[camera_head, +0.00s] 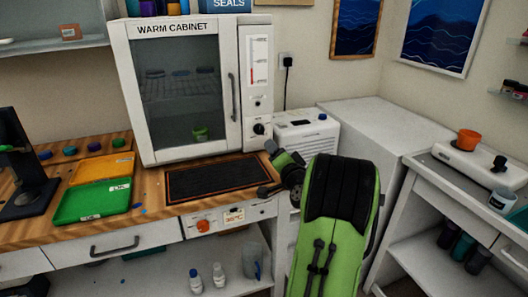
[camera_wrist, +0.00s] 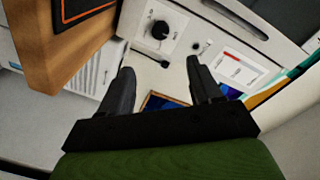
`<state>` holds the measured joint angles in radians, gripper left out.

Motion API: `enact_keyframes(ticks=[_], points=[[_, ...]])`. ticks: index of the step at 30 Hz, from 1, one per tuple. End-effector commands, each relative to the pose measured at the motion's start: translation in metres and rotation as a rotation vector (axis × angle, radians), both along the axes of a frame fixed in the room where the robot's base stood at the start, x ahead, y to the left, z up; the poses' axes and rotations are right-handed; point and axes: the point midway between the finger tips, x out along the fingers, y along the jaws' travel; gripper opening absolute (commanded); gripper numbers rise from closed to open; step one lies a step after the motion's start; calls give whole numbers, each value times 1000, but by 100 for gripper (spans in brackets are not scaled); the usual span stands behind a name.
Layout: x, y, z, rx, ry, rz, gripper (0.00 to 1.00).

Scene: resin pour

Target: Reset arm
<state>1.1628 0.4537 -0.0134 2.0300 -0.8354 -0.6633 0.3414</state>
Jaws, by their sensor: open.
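My green arm reaches up from the bottom of the head view, right of the wooden bench. My gripper (camera_head: 268,170) is near the bench's right end, beside the black mat. In the wrist view my gripper (camera_wrist: 160,78) has two dark fingers spread apart with nothing between them. Beyond the fingers are the warm cabinet's black knob (camera_wrist: 159,30) and white panel. The warm cabinet (camera_head: 128,60) stands at the back of the bench with its glass door shut. A green cup (camera_head: 201,133) shows inside it.
A black mat (camera_head: 215,178) lies before the cabinet. Orange (camera_head: 98,169) and green (camera_head: 92,202) trays lie at the left, near a dark stand (camera_head: 22,170). A white unit (camera_head: 308,133) stands right of the cabinet.

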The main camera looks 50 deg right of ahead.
Motion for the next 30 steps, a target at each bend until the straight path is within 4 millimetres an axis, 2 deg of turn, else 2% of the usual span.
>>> enact_keyframes(ticks=[8,10,11,13,14,15,17,18,20,21,24,27,30], points=[[0,1,0,0,1,2,64],[8,12,3,-10,23,31,64],[13,23,5,-20,45,56,64],[32,65,11,-57,131,150,64],[40,89,13,-81,181,203,64],[47,124,16,-116,258,277,64],[50,178,16,-176,377,388,64],[45,214,16,-218,460,459,64],[30,263,13,-284,581,560,64],[14,291,10,-325,658,619,64],[-32,344,2,-416,821,741,64],[-80,375,-7,-484,947,831,64],[-127,393,-17,-535,1048,905,64]])
